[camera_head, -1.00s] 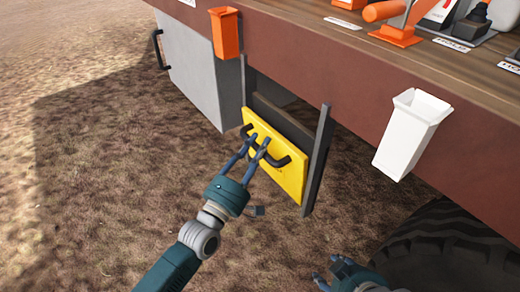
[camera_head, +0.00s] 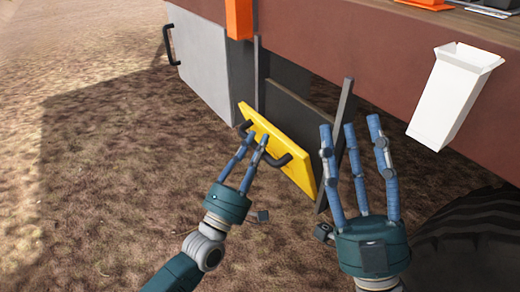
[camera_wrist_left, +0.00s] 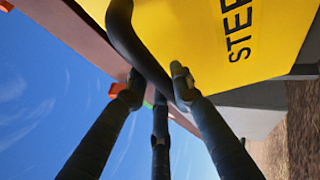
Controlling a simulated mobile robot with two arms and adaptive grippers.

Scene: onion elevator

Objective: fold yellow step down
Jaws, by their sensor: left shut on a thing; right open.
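The yellow step (camera_head: 290,152) is a flat panel between two dark uprights below the vehicle's bed. It is tilted, its top leaning outward away from the dark backing. A black bar handle (camera_head: 276,158) runs along its front face. My left gripper (camera_head: 252,140) is shut on the handle. In the left wrist view the fingers (camera_wrist_left: 158,95) close around the black handle (camera_wrist_left: 130,40), beside the yellow face (camera_wrist_left: 220,35) lettered "STEP". My right gripper (camera_head: 355,130) is open and empty, fingers up, in front of the right upright (camera_head: 338,130).
A grey box (camera_head: 200,65) with a black handle stands left of the step. A white bin (camera_head: 450,100) hangs on the brown bed side, an orange bin (camera_head: 239,18) further left. A large tyre (camera_head: 470,240) is at lower right. Brown ground (camera_head: 100,150) at left is clear.

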